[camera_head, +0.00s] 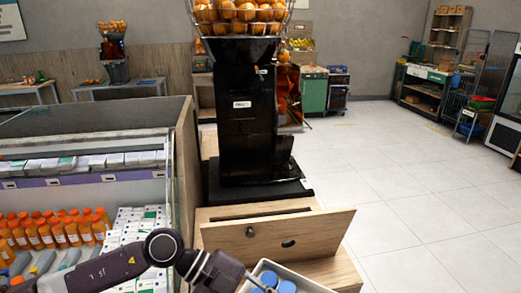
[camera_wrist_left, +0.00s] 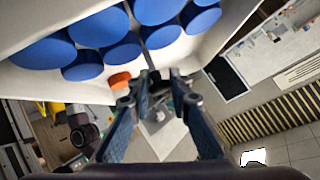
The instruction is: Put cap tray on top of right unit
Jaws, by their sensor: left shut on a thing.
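The cap tray (camera_head: 306,277) is a white box with blue caps (camera_head: 287,286) inside, cut off by the bottom edge of the head view. In the left wrist view its pale wall (camera_wrist_left: 215,38) shows above the fingers, with several blue caps and one orange cap (camera_wrist_left: 120,80). My left gripper (camera_wrist_left: 160,82) is shut on the tray's wall; in the head view the gripper (camera_head: 247,283) is at the tray's left side. A wooden unit (camera_head: 335,270) stands beyond the tray, under the black juicer; I cannot tell if it is the right unit. My right gripper is not in view.
The black juicer (camera_head: 248,110) holds oranges in a wire basket. A wooden panel like a drawer front (camera_head: 278,236) sticks out below it. At left is a display cooler (camera_head: 185,150) with orange bottles (camera_head: 60,232). The tiled floor (camera_head: 410,200) at right is clear.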

